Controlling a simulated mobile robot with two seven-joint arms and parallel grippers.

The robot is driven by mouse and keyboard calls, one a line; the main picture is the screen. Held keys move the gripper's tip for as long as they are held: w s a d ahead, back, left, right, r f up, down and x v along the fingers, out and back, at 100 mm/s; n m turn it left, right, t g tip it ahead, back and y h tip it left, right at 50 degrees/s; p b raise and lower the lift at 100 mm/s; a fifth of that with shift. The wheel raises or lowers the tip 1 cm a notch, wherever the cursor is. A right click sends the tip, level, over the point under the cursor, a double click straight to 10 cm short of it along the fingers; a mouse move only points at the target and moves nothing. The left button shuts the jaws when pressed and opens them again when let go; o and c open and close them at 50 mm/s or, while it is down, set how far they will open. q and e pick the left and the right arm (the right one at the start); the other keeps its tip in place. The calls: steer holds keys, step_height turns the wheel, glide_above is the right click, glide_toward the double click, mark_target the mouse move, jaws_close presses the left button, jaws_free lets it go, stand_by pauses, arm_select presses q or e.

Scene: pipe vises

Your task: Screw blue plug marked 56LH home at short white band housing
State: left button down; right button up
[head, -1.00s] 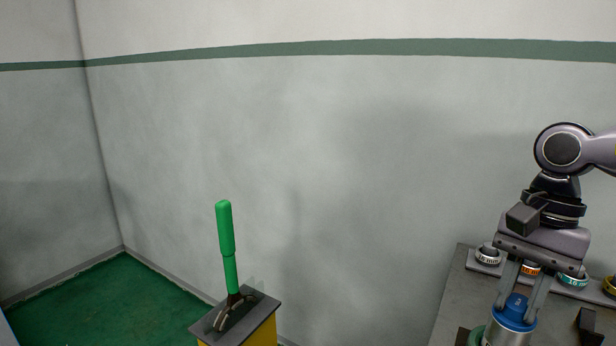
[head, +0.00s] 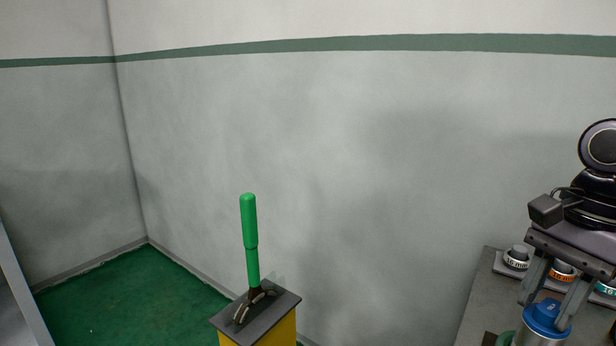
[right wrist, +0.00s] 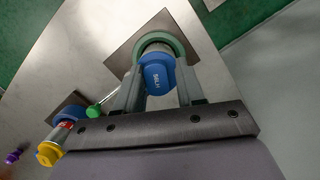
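The blue plug (head: 547,316) sits on top of a silver cylindrical housing (head: 535,339) at the lower right of the head view. In the right wrist view the plug (right wrist: 157,75) shows the marking 56LH, and a green ring (right wrist: 177,42) surrounds the housing on a square plate. My right gripper (head: 546,311) comes down from above, with its fingers against opposite sides of the plug. A white band on this housing cannot be made out. How deep the plug sits is hidden. My left gripper is not in view.
A rack of banded pieces, white (head: 516,257) and orange (head: 562,271) among them, stands behind on the grey bench (head: 486,285). A green lever (head: 249,235) stands on a yellow post.

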steer(key=m, duration=0.1)
steer(key=f+m, duration=0.1)
steer(key=shift+d+m+b, duration=0.25)
steer(key=shift+m+b, duration=0.05)
steer(key=shift+b, duration=0.05)
steer(key=m+t+b, duration=0.1)
steer(key=m, duration=0.2)
steer(key=shift+b, duration=0.35)
steer(key=shift+d+m+b, duration=0.1)
steer(key=shift+m+b, duration=0.25)
steer(key=shift+m, duration=0.85)
steer(key=shift+s+r, duration=0.1)
jaws_close()
steer(key=shift+t, duration=0.3)
steer(key=shift+r, duration=0.1)
